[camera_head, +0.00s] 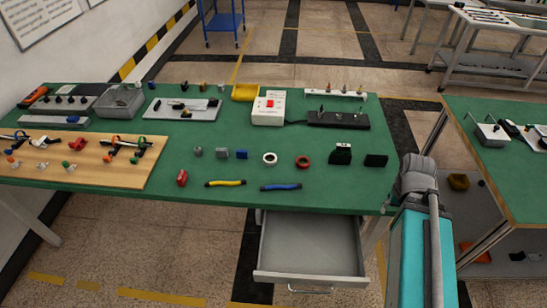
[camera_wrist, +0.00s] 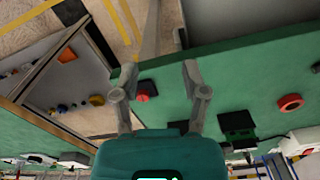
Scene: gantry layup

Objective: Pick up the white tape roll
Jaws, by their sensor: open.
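The white tape roll (camera_head: 270,158) lies flat on the green table (camera_head: 330,195), left of a red tape roll (camera_head: 302,161). In the wrist view the red tape roll (camera_wrist: 290,103) shows at the right; I do not make out the white one there. My gripper (camera_wrist: 159,72) shows in the wrist view with its two fingers spread and nothing held between them. It is away from the white roll. In the head view my arm stands at the table's right end and the gripper is hidden.
Yellow-handled (camera_head: 226,183) and blue-handled tools (camera_head: 281,187) lie in front of the rolls. Small grey and blue blocks (camera_head: 241,154) sit to the left, black items (camera_head: 376,160) to the right. An open drawer (camera_head: 310,276) juts out below the front edge. Another green table (camera_head: 490,160) stands right.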

